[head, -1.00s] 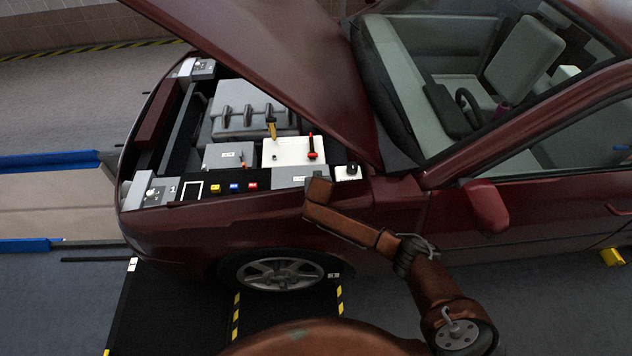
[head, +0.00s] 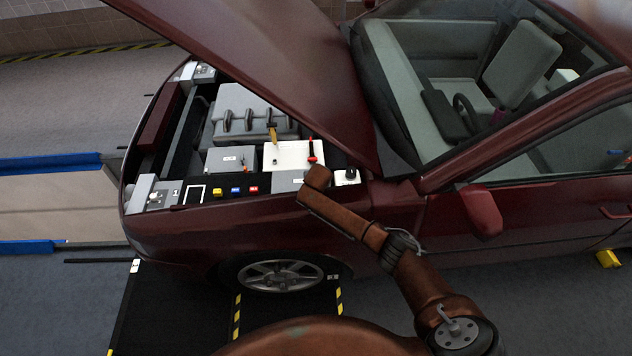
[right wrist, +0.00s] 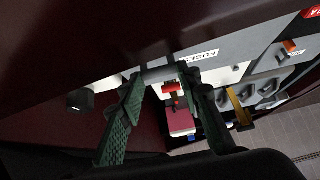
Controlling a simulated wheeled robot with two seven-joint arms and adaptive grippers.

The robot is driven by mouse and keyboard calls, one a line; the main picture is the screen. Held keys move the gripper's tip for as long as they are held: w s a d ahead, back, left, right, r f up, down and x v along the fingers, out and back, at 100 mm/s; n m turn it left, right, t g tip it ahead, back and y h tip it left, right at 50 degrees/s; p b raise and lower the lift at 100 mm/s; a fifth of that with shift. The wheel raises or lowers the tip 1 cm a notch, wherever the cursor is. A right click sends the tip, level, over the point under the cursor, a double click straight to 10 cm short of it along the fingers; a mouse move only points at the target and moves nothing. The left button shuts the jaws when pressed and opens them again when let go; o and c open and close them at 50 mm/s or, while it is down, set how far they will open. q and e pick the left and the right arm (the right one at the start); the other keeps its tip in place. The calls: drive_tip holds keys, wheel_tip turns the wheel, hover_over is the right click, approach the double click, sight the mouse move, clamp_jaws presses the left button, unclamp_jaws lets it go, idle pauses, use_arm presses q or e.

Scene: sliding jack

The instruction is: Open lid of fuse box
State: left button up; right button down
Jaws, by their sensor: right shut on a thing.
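The fuse box (head: 287,182) is a light grey box at the near right of the engine bay in the head view, partly hidden by my right wrist. Its pale top with a FUSE label (right wrist: 205,55) shows in the right wrist view and looks closed. My right gripper (right wrist: 162,76) has its green-padded fingers on either side of a small grey bar (right wrist: 160,74) at the lid's edge and is shut on it. In the head view my right arm reaches in from the lower right, and its fingers are hidden. My left gripper is in neither view.
The raised dark red hood (head: 290,75) hangs over the engine bay close to my right arm. A white battery (head: 290,155) with a red clamp (head: 312,152) sits behind the fuse box. The fender (head: 385,205) lies below my wrist.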

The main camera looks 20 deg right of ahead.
drive_tip(key=w+r, duration=0.1)
drive_tip(key=r, duration=0.1)
drive_tip(key=w+r, duration=0.1)
drive_tip(key=shift+w+d+r+p, duration=0.3)
drive_tip(key=shift+w+d+r, duration=0.3)
drive_tip(key=shift+w+r, duration=0.2)
drive_tip(key=shift+w, duration=0.15)
drive_tip(key=shift+w+d+r, duration=0.15)
drive_tip(key=shift+w+r, duration=0.2)
drive_tip(key=shift+w, duration=0.15)
drive_tip(key=c, duration=1.8)
unclamp_jaws()
drive_tip(key=shift+c, duration=0.2)
drive_tip(key=o, duration=0.4)
drive_tip(key=shift+f, duration=0.15)
drive_tip(key=shift+o, duration=0.2)
drive_tip(key=shift+s+a, duration=0.1)
